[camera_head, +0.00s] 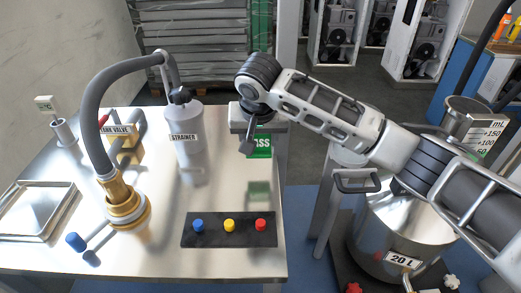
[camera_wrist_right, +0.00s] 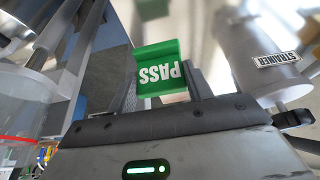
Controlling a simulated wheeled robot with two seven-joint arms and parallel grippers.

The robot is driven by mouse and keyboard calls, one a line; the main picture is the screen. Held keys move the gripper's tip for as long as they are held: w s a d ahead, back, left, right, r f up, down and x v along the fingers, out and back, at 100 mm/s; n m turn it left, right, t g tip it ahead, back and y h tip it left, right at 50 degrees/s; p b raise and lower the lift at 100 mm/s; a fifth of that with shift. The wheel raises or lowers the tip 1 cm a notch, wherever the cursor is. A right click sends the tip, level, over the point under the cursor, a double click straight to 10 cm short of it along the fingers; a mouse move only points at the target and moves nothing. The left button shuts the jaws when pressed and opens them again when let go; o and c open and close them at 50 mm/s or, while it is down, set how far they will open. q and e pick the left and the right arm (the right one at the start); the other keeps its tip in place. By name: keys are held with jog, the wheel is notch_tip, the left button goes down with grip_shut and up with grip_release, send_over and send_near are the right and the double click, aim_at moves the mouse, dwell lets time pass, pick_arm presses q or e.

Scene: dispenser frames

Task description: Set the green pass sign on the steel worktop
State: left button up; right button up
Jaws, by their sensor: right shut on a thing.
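The green pass sign (camera_head: 260,147) is in the jaws of my right gripper (camera_head: 255,132), and the gripper partly hides it in the head view. In the right wrist view the sign (camera_wrist_right: 160,68) sits between the two fingers (camera_wrist_right: 163,92), its white PASS lettering upside down. The steel worktop (camera_head: 160,262) fills the left and middle of the head view. The sign hangs over its right part, near the right edge. A green reflection shows on the steel below it, so the sign seems to be above the surface. My left gripper is not in view.
The grey strainer (camera_head: 185,135) stands left of the sign. A black panel with blue, yellow and red buttons (camera_head: 230,230) lies in front. A brass-ended hose (camera_head: 124,205), a valve and a tray (camera_head: 38,240) are farther left. A 20 L steel pot (camera_head: 395,235) stands beyond the right edge.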

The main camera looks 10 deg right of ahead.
aim_at(260, 151)
jog(key=shift+w+d+f, duration=0.2)
jog(key=shift+w+f, duration=0.25)
jog(key=shift+f, duration=0.15)
jog(key=shift+w+d+f, duration=0.2)
jog(key=shift+w+f, duration=0.2)
jog(key=shift+f, duration=1.75)
jog(key=shift+p, duration=0.3)
jog(key=o, duration=1)
jog(key=shift+f, duration=0.15)
jog(key=v, duration=1.2)
